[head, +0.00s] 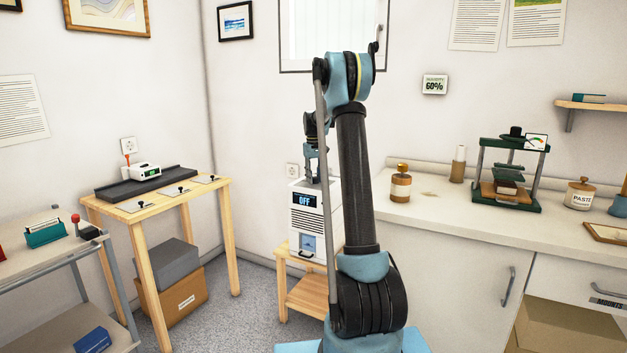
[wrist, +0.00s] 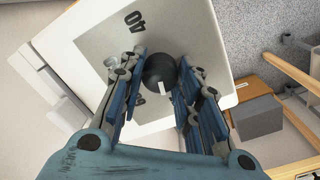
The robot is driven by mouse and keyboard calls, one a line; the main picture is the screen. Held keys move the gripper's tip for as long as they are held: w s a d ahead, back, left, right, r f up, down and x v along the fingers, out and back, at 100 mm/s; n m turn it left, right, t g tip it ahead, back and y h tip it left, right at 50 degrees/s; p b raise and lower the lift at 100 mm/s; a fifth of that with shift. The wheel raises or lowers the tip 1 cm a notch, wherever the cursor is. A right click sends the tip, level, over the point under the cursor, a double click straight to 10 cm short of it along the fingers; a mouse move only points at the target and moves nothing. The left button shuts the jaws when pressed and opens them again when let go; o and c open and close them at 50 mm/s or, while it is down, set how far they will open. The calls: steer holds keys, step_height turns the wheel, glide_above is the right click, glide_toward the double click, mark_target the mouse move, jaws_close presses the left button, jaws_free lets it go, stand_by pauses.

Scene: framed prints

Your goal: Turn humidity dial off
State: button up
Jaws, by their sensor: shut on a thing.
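The white humidity unit (head: 316,222) stands on a small wooden stand, and its front display (head: 305,200) reads OFF. The black round humidity dial (wrist: 158,68) sits on a grey plate on the unit's top, with a white pointer directed toward the bottom of the wrist view. A "40" mark (wrist: 134,20) shows above the dial, and another mark below is partly hidden by a finger. My gripper (wrist: 163,82) is shut on the dial, one finger on each side. In the head view my gripper (head: 316,174) reaches down to the unit's top; the dial cannot be made out there.
A wall display (head: 435,85) reads 60%. The counter (head: 430,205) on the right holds a brown bottle (head: 401,184), a green press (head: 508,175) and a paste jar (head: 580,194). A wooden table (head: 160,203) stands left of the unit, with boxes (head: 176,290) beneath it.

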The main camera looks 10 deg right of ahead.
mark_target(314, 177)
steer(key=shift+w+n, duration=0.1)
steer(key=shift+n, duration=1.1)
steer(key=o, duration=1.1)
steer(key=shift+c, duration=0.2)
step_height(314, 177, up, 12)
steer(key=shift+a, duration=0.15)
steer(key=shift+s, duration=0.2)
